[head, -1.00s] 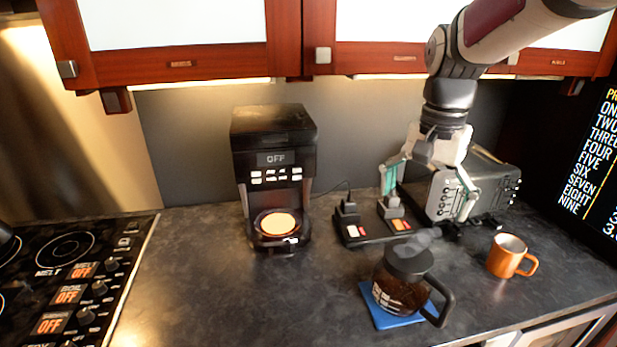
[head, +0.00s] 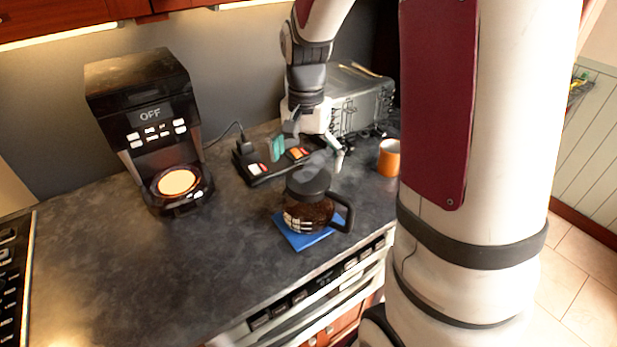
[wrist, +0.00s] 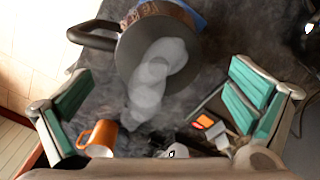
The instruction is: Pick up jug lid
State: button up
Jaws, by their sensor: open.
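The glass coffee jug (head: 305,215) stands upright on a blue mat (head: 290,236), with dark coffee inside and a black handle. Its round black jug lid (head: 308,184) is on top, with grey steam rising over it. My gripper (head: 309,153) is open and empty, just behind and above the lid, with teal finger pads apart. In the wrist view the lid (wrist: 138,42) is a dark disc at upper middle, beyond the open fingers of my gripper (wrist: 162,100). Steam covers part of the lid there.
An orange mug (head: 389,158) stands right of the jug. A switch block (head: 262,170) lies behind left of it. A coffee maker (head: 145,120) stands at the left and a toaster (head: 355,105) behind my gripper. The counter (head: 210,240) between coffee maker and jug is clear.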

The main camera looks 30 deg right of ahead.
aim_at(307, 175)
jog(key=shift+s+f, duration=0.15)
jog(key=shift+f, duration=1.65)
jog(key=c, duration=1.1)
